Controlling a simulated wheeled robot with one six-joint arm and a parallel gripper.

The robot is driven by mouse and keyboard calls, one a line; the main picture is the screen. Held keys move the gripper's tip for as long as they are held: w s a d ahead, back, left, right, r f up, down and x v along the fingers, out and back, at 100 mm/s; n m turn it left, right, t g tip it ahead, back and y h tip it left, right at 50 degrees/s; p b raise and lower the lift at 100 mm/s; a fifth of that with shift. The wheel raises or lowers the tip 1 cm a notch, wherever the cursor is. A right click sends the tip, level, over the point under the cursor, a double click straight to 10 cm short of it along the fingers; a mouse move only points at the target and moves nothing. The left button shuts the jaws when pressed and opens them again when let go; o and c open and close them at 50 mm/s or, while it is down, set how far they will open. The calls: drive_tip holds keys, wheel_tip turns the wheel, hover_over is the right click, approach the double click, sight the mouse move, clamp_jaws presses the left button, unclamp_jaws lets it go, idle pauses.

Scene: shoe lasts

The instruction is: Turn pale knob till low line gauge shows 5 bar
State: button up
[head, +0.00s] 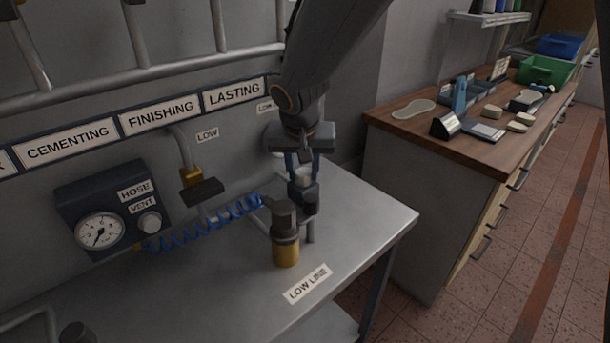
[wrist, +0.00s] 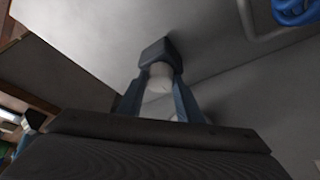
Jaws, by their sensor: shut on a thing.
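My gripper (head: 303,176) points down over the right part of the grey bench, its blue fingers shut on the pale knob (head: 302,174). The wrist view shows the pale knob (wrist: 159,80) between the two fingers, against a dark block (wrist: 156,52). In the head view a dark body (head: 303,197) sits just below the fingers. A brass-and-dark fitting (head: 286,247) stands in front, behind the LOW LINE label (head: 307,284). I cannot read a low line gauge; my arm and gripper cover part of the wall behind.
A dark panel (head: 75,190) marked HOSE and VENT has a dial gauge (head: 100,232) and a pale vent knob (head: 150,222). A blue coiled hose (head: 205,228) runs toward the fitting. A wooden counter (head: 390,120) with tools and bins stands at right. The bench's front right is clear.

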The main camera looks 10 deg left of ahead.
idle(0.5)
drive_tip(key=o, duration=1)
